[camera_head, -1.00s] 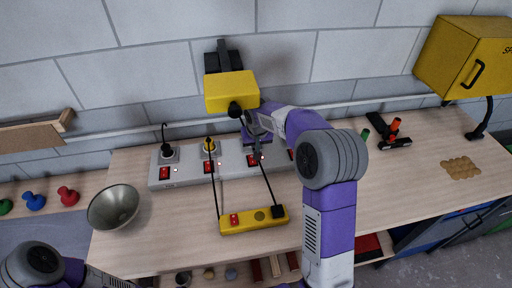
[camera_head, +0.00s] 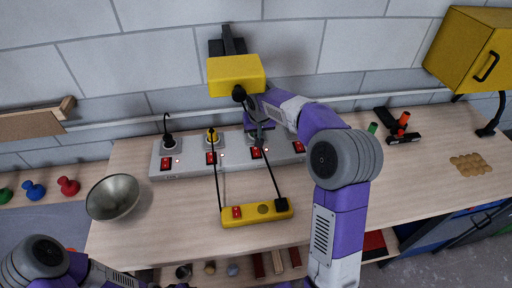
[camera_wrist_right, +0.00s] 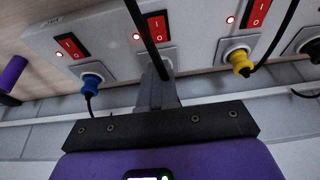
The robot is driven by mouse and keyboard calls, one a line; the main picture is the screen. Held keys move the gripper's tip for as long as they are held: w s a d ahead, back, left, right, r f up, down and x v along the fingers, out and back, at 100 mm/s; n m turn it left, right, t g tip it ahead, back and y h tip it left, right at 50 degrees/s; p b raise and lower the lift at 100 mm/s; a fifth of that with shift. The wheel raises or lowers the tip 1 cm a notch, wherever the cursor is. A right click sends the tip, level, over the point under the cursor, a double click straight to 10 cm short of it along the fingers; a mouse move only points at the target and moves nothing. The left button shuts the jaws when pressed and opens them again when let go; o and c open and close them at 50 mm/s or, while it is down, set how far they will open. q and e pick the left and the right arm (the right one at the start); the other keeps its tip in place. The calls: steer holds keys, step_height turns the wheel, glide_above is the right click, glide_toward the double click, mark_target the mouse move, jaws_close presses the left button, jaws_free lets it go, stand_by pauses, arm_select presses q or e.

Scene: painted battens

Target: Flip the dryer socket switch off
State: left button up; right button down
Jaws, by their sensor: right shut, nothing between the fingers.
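A pale grey socket strip (camera_head: 188,169) lies along the back of the bench, with red rocker switches and small red lights beside them. I cannot tell which socket is the dryer's; no label is readable. In the right wrist view are a switch (camera_wrist_right: 157,28) near the fingers, one (camera_wrist_right: 72,45) by a blue plug (camera_wrist_right: 92,82), and one (camera_wrist_right: 257,12) by a yellow plug (camera_wrist_right: 240,65). My right gripper (camera_head: 258,143) is shut and empty at the third switch from the left; its fingers (camera_wrist_right: 160,72) hide that socket. Contact is unclear. My left gripper is out of view.
A yellow wall unit (camera_head: 236,76) hangs above. A metal bowl (camera_head: 113,198) stands left. The bench front right of the bar is clear.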

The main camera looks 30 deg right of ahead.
mark_target(256, 150)
steer(key=b+x, duration=0.1)
steer(key=x, duration=0.9)
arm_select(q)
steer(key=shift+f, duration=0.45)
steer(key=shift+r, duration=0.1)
